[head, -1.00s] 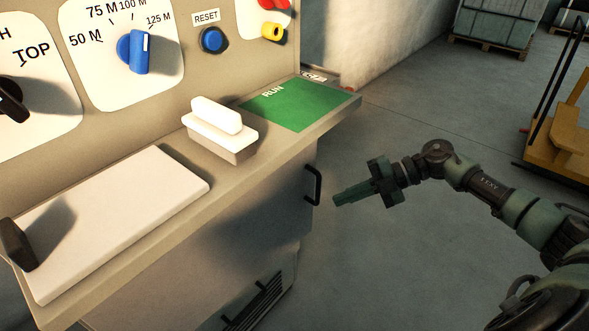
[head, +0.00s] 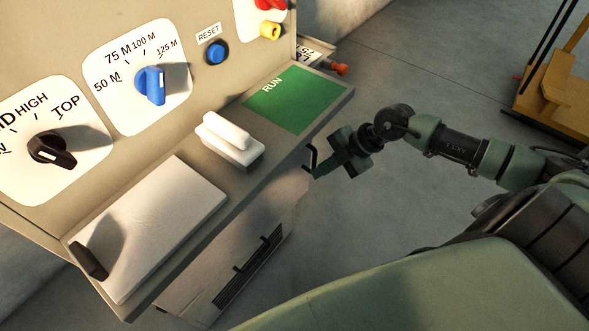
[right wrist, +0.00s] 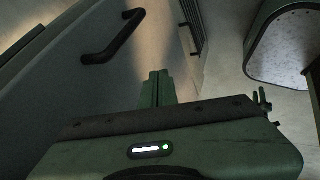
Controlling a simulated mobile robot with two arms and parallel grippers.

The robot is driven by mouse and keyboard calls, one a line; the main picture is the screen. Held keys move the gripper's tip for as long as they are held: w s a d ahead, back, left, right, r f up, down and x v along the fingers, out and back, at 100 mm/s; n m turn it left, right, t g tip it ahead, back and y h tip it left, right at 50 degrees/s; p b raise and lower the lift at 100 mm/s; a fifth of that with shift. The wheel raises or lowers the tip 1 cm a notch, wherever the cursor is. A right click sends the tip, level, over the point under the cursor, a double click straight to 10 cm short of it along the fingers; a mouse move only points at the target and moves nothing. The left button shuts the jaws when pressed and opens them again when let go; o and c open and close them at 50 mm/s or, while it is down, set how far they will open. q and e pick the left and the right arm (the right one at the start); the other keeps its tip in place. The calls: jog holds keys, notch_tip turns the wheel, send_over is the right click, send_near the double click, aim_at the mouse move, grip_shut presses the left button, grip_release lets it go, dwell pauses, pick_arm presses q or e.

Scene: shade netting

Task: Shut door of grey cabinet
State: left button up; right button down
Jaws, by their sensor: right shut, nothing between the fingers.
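The grey cabinet's door (head: 275,195) is below the console counter, with a black bar handle (head: 312,156) at its upper right. The right wrist view shows the door panel (right wrist: 125,70) filling the left side and the handle (right wrist: 113,37) at upper left. I cannot tell how far the door stands open. My right gripper (head: 318,171) is shut and empty, close by the handle in the head view. In the wrist view its fingertips (right wrist: 157,76) point at the panel, to the right of the handle and apart from it. My left gripper is out of view.
The console counter (head: 190,255) overhangs the door and carries a white lidded block (head: 228,140) and a green RUN panel (head: 298,98). Dark vent slots (head: 250,265) show low on the cabinet. A yellow cart (head: 555,95) stands at upper right. The floor between is clear.

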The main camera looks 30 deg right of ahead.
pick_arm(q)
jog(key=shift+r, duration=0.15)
pick_arm(e)
jog(key=shift+w+a+f, duration=0.7)
jog(key=shift+w+f, duration=0.1)
jog(key=shift+w, duration=0.2)
jog(key=shift+w+a+f, duration=0.75)
jog(key=shift+w+f, duration=0.1)
jog(key=shift+w, duration=0.15)
jog(key=shift+w+a+f, duration=0.7)
jog(key=shift+w+f, duration=0.1)
jog(key=shift+w, duration=0.2)
jog(key=shift+d, duration=0.1)
